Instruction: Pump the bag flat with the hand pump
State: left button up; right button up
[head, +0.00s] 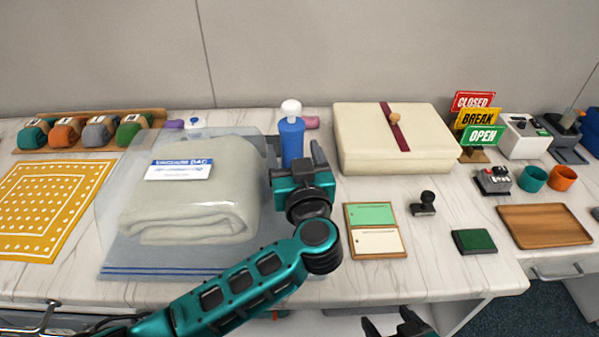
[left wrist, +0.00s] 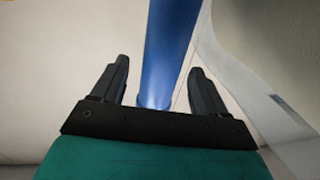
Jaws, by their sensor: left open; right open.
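The vacuum bag (head: 120,225) lies on the counter at the left with a folded cream blanket (head: 190,205) inside, still thick, and a white and blue label on top. The blue hand pump (head: 291,138) with a white knob stands upright at the bag's right side. My left gripper (head: 300,160) is open just in front of the pump. In the left wrist view the pump's blue body (left wrist: 168,50) runs between the two spread fingers, with gaps on both sides. The pump's base is hidden in the head view. My right gripper (head: 400,325) is open at the bottom edge, empty.
A cream box (head: 385,150) with a dark red strap stands right of the pump. A green and white card tray (head: 375,240), a stamp (head: 425,205) and a green pad (head: 473,242) lie in front. A yellow cloth (head: 45,205) lies left of the bag.

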pick_arm(q)
jog(key=shift+w+a, duration=0.15)
jog(key=shift+w, duration=0.85)
jog(key=shift+w+a, duration=0.15)
jog(key=shift+w, duration=0.8)
jog(key=shift+c, duration=0.2)
